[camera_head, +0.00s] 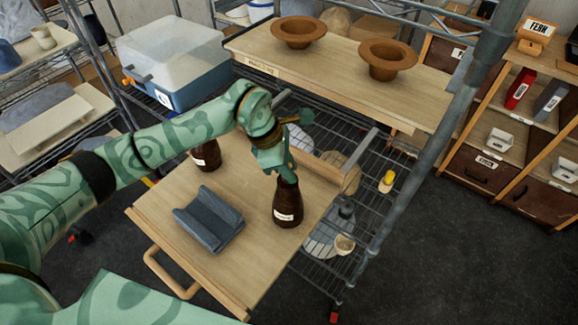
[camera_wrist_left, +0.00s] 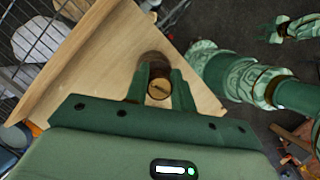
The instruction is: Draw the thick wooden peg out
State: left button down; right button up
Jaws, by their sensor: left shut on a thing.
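My left gripper (camera_head: 283,172) reaches down to the top of a dark brown bottle-like vessel (camera_head: 288,208) with a white label, standing upright on a wooden board. In the left wrist view, the left gripper's fingers (camera_wrist_left: 159,92) are shut on a thick wooden peg (camera_wrist_left: 159,89) at the mouth of the brown vessel (camera_wrist_left: 154,61). The fingers hide the peg in the head view. I cannot tell how deep it sits. A green arm with a hand (camera_wrist_left: 285,28) shows at the upper right of the wrist view; its jaw state is unclear.
A grey grooved block (camera_head: 210,220) lies on the wooden board (camera_head: 160,215), left of the vessel. A second brown vessel (camera_head: 207,157) stands behind it. Two brown bowls (camera_head: 298,30) (camera_head: 386,58) rest on a higher shelf (camera_head: 330,62). A metal rack post (camera_head: 440,130) rises at the right.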

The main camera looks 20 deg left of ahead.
pick_arm(q)
jog(key=shift+r+p, duration=2.1)
jog(key=shift+r, duration=0.8)
